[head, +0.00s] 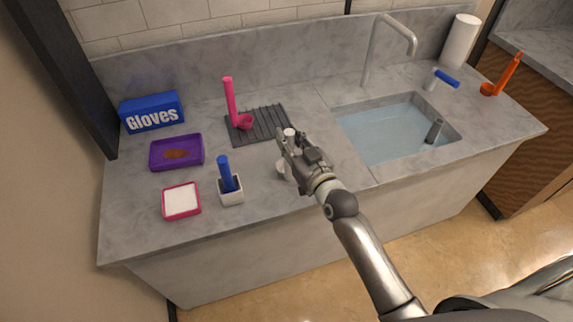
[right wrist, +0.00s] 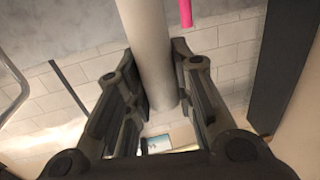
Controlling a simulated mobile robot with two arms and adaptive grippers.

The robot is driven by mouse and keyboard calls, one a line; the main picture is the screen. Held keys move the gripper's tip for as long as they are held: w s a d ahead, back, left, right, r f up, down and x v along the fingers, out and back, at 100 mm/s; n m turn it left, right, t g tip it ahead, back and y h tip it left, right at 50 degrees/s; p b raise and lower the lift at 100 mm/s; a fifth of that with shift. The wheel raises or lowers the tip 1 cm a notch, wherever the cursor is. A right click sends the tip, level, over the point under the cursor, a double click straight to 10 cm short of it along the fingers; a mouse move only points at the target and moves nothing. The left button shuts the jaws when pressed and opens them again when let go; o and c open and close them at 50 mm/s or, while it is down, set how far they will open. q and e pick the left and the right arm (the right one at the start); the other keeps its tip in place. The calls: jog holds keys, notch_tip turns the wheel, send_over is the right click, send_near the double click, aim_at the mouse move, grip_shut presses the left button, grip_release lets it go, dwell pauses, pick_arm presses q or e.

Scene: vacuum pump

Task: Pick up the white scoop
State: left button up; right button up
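The white scoop is mostly hidden behind my right gripper in the head view. Its handle top (head: 290,133) shows above the fingers and its bowl (head: 282,171) shows below them, over the counter's front part. In the right wrist view the pale handle (right wrist: 149,45) runs between the two fingers of my right gripper (right wrist: 163,92), with a finger close against each side. My right gripper (head: 289,148) looks shut on the upright handle. I cannot tell whether the bowl touches the counter. My left gripper is not in view.
A dark drying mat (head: 268,132) with a pink scoop (head: 230,100) lies behind. A water-filled sink (head: 385,135) is right.

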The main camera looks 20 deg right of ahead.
grip_shut()
jog(key=shift+r, duration=0.1)
